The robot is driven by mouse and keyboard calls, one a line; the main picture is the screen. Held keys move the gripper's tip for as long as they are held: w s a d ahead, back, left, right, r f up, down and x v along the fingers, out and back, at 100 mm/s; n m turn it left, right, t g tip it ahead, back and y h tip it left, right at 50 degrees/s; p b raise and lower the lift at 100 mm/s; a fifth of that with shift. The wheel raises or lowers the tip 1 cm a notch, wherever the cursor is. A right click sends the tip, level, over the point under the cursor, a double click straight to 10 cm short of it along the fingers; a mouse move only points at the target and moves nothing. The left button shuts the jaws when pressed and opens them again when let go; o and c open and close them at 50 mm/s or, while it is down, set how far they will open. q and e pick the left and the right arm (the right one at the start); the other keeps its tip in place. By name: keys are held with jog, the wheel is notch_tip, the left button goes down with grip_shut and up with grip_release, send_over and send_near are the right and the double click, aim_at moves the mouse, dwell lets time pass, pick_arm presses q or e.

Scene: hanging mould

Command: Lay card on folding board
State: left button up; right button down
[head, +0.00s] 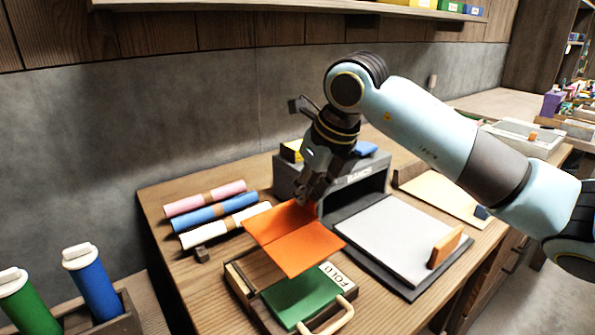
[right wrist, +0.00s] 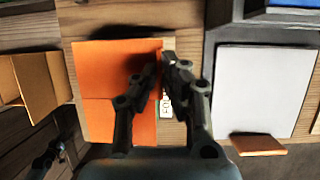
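An orange card (head: 293,240) with a crease across it hangs tilted over the folding board. The board is a wooden frame with a green panel (head: 298,298), a white FOLD label (head: 336,275) and a pale handle at the front. My right gripper (head: 308,197) is at the card's far edge. In the right wrist view, the card (right wrist: 95,85) lies left of the fingers (right wrist: 161,65), and they close on its right edge. The card hides the back of the board. A dark jointed shape at the lower left there seems to be my left gripper; its fingers are unclear.
Pink, blue and white rolls (head: 208,213) lie left of the board. A grey holder (head: 355,185) stands behind. A white pad (head: 388,237) on a dark base, with an orange block (head: 445,246), lies right. Blue and green bottles (head: 92,285) stand in a box at lower left.

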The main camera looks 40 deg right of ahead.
jog(key=shift+f, duration=0.3)
jog(key=shift+f+b, duration=0.3)
jog(key=shift+b, duration=0.1)
notch_tip(320, 180, down, 5)
jog(key=b, duration=0.3)
jog(key=shift+b, duration=0.35)
jog(key=shift+f+b, duration=0.3)
jog(key=shift+f, duration=0.1)
pick_arm(q)
jog(key=shift+s+a+f, duration=0.1)
jog(key=shift+f, duration=0.75)
jog(key=shift+s+a+f, duration=0.15)
jog(key=shift+f, duration=0.7)
jog(key=shift+s+a+f, duration=0.1)
jog(key=shift+f, duration=0.75)
pick_arm(e)
jog(key=shift+r, duration=0.1)
jog(key=shift+s+r, duration=0.1)
jog(key=shift+r, duration=0.05)
pick_arm(q)
jog(key=shift+f, duration=0.15)
pick_arm(e)
jog(key=shift+f, duration=0.2)
pick_arm(q)
jog(key=shift+f+b, duration=0.3)
jog(key=shift+b, duration=0.1)
pick_arm(e)
jog(key=shift+f, duration=0.25)
